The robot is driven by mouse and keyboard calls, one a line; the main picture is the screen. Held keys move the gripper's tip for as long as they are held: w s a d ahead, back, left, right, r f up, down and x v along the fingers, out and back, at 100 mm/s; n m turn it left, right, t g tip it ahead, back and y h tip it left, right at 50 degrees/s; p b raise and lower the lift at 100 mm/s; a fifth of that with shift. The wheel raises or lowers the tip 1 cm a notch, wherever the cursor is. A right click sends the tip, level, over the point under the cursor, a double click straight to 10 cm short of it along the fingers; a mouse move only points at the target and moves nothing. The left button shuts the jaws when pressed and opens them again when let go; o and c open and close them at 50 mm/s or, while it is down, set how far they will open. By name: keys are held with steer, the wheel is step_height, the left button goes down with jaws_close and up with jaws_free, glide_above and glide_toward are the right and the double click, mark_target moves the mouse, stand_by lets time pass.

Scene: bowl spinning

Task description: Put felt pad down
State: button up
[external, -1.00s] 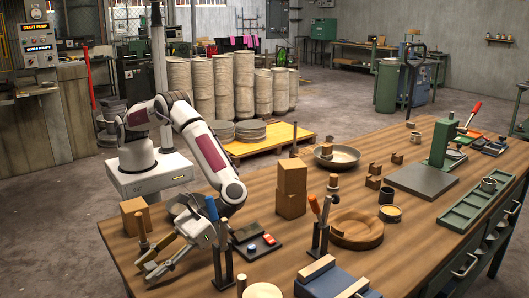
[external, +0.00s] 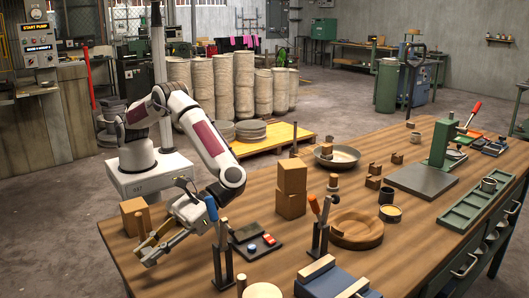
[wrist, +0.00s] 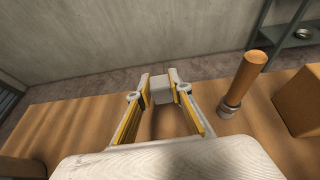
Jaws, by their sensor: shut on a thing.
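My gripper (wrist: 161,97) is shut on a small pale grey piece, the felt pad (wrist: 162,87), held between the fingertips in the wrist view. The fingers have yellow inner faces. In the external view my gripper (external: 147,252) is low over the near left end of the wooden workbench (external: 180,277), its fingers pointing to the lower left. I cannot tell whether the pad touches the bench.
A wooden-handled tool (wrist: 246,80) with a metal collar stands close to the right of the fingers in the wrist view. A wooden block (wrist: 301,102) is beyond it. A blue-handled clamp (external: 217,240) stands right of my gripper in the external view.

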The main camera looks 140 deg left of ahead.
mark_target(150, 249)
step_height(150, 249, up, 8)
steer(key=shift+a+r, duration=0.1)
steer(key=s+a, duration=0.1)
steer(key=a, duration=1.6)
steer(key=shift+a+f, duration=0.3)
steer(key=shift+a, duration=0.1)
